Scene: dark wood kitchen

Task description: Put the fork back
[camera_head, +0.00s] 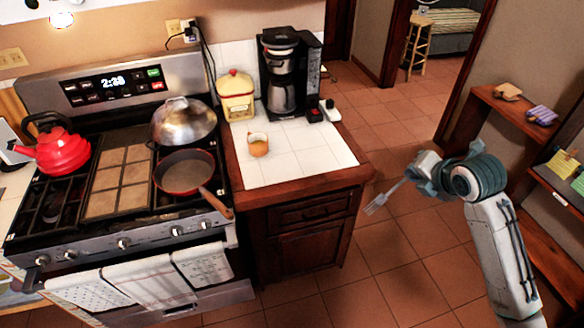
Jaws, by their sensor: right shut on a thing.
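My right gripper (416,174) is shut on a fork (379,203), which is silver and points down and to the left with its tines outward. The gripper and fork are in the air over the tiled floor, to the right of the counter's right edge. The handle end of the fork is hidden in the jaws. Below the white tiled counter top (292,170) is a dark wood drawer (305,212) with a handle; it looks closed. My left gripper is not in view.
The counter holds an orange cup (258,145), a yellow canister (236,97) and a coffee maker (288,75). The stove (120,235) at left carries a red kettle (62,152), a lidded pot (183,121) and a pan (184,174). Wooden shelves (510,108) stand at right.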

